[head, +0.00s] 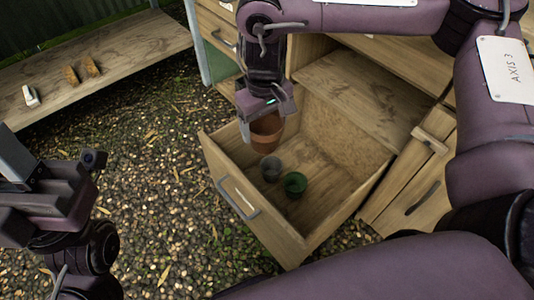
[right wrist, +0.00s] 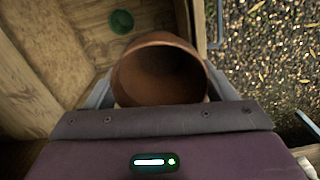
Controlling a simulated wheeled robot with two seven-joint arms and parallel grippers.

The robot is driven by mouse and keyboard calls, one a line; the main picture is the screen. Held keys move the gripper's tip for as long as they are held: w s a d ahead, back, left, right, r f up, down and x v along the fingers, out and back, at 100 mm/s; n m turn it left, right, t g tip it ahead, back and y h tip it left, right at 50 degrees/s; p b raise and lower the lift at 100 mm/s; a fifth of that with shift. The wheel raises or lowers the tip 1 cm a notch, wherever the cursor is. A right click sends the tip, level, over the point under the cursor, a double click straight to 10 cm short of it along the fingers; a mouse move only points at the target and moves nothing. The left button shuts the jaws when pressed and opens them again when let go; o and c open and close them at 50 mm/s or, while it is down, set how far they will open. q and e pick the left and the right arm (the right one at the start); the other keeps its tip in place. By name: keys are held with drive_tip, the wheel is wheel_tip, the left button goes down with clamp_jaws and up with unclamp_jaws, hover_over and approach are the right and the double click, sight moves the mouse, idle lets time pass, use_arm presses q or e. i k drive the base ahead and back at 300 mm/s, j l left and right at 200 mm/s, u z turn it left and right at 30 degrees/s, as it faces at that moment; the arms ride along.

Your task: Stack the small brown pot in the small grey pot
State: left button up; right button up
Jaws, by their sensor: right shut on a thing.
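The small brown pot (head: 267,133) is held upright by my right gripper (head: 266,118), which is shut on it, over the open drawer. In the right wrist view the brown pot (right wrist: 160,75) fills the space between the fingers, with its open mouth showing. The small grey pot (head: 271,169) stands on the drawer floor, just below the brown pot in the head view and apart from it. The grey pot is hidden in the right wrist view.
A green pot (head: 294,184) stands in the drawer close beside the grey pot; it also shows in the right wrist view (right wrist: 121,22). The wooden drawer (head: 290,250) has walls around the pots. A wooden bench (head: 110,62) with small items stands at the back left, over gravel.

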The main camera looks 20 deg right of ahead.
sight(271, 172)
drive_tip(key=k+l+z, duration=0.1)
drive_tip(key=k+z, duration=0.15)
drive_tip(key=k, duration=0.4)
drive_tip(key=i+z, duration=0.1)
drive_tip(key=z, duration=0.35)
drive_tip(key=j+z, duration=0.15)
drive_tip(key=z, duration=0.25)
drive_tip(key=i+j+z, duration=0.1)
drive_tip(key=z, duration=0.35)
drive_tip(key=j+z, duration=0.15)
drive_tip(key=z, duration=0.25)
drive_tip(key=i+j, duration=0.1)
drive_tip(key=j, duration=0.45)
drive_tip(key=i+j, duration=0.1)
drive_tip(key=j, duration=0.45)
drive_tip(key=i+j, duration=0.1)
drive_tip(key=j, duration=0.45)
drive_tip(key=i+j, duration=0.1)
drive_tip(key=j, duration=0.4)
drive_tip(key=i+j, duration=0.1)
drive_tip(key=j, duration=0.45)
drive_tip(key=i+j, duration=0.15)
drive_tip(key=j, duration=0.4)
